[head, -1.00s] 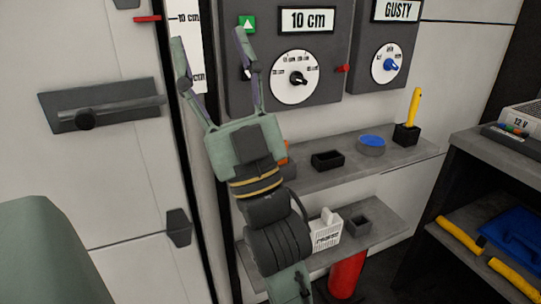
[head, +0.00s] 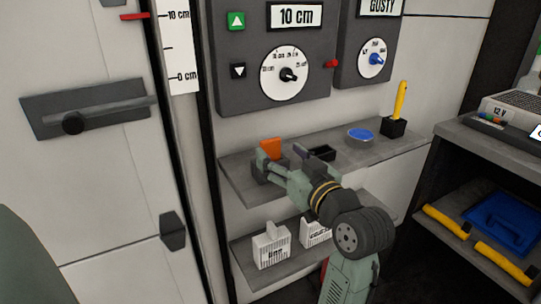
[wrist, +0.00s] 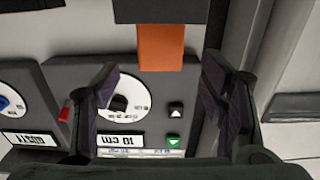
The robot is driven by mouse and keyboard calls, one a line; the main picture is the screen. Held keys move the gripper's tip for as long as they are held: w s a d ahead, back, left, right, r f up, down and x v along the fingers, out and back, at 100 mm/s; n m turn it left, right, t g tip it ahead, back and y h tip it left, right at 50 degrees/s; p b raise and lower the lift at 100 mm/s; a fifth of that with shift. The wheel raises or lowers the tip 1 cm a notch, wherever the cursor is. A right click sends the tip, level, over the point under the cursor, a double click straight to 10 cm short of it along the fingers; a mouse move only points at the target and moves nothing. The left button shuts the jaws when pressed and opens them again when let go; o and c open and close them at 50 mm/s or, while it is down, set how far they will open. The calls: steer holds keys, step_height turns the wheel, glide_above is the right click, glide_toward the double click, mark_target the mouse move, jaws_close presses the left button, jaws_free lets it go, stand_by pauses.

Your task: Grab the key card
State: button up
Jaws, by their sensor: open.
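The key card looks to be the orange card (head: 271,146), standing upright in a dark holder on the left part of the upper shelf (head: 236,181). In the wrist view the picture is upside down, and the orange card (wrist: 160,48) hangs from the dark holder (wrist: 160,10) at the top. My gripper (head: 283,155) is open in front of the card at shelf height. In the wrist view the card lies between the lines of the two fingers of my gripper (wrist: 160,78), beyond their tips, with space on both sides. Nothing is between the fingers.
A small black tray (head: 320,152), a blue-topped round tin (head: 361,135) and a yellow tool in a black cup (head: 394,127) stand further right on the shelf. White baskets (head: 271,247) are on the lower shelf. The dial panel (head: 255,93) is on the wall above.

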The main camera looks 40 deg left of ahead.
mark_target(272, 148)
steer(key=shift+f+p+x, duration=0.1)
steer(key=shift+p+x, duration=0.3)
steer(key=shift+x, duration=0.95)
steer(key=shift+f+p+x, duration=0.15)
steer(key=shift+p+x, duration=0.2)
steer(key=shift+x, duration=1.05)
steer(key=shift+c, duration=0.4)
steer(key=c, duration=1.2)
